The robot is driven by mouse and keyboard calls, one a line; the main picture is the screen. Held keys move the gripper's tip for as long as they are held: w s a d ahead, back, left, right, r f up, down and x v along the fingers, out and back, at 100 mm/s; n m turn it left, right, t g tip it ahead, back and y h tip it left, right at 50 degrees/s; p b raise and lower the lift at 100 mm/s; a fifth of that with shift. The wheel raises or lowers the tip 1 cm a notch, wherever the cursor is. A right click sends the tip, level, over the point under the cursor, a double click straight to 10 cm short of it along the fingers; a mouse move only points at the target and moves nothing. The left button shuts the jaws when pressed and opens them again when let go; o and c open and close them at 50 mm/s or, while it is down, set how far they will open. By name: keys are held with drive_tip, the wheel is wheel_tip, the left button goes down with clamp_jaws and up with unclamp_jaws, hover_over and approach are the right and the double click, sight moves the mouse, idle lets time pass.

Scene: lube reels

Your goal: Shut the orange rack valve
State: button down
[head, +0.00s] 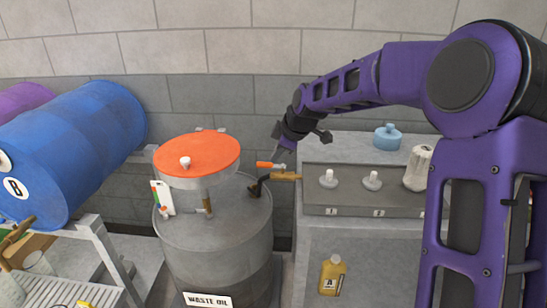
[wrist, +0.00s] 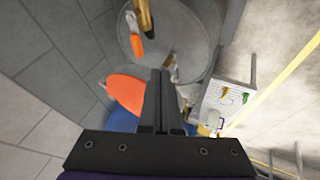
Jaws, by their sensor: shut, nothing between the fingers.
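An orange lever (head: 268,165) lies along a brass valve body (head: 287,176), with a dark spout (head: 256,188) at its left end, above the right rim of the waste oil drum (head: 222,240). The orange lever (wrist: 137,44) and brass body (wrist: 146,17) also show at the top of the wrist view. My gripper (head: 284,148) is just above and right of the lever in the head view. In the wrist view my gripper (wrist: 160,72) has its fingers together and empty, apart from the lever. The valve's mounting is hard to make out.
An orange disc (head: 197,153) stands above the drum's left part. A blue barrel (head: 80,145) lies on a grey rack at left. A cabinet (head: 350,250) at right bears a blue jug (head: 387,138) and a pale bottle (head: 418,168). A block wall stands behind.

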sight(268, 163)
drive_tip(key=x, duration=0.3)
drive_tip(key=w+x, duration=0.1)
drive_tip(key=x, duration=0.2)
drive_tip(key=w+x, duration=0.1)
drive_tip(key=x, duration=0.3)
drive_tip(key=shift+d+r, duration=0.25)
drive_tip(key=shift+r, duration=0.1)
drive_tip(key=shift+w+f, duration=0.15)
drive_tip(key=shift+w, duration=0.55)
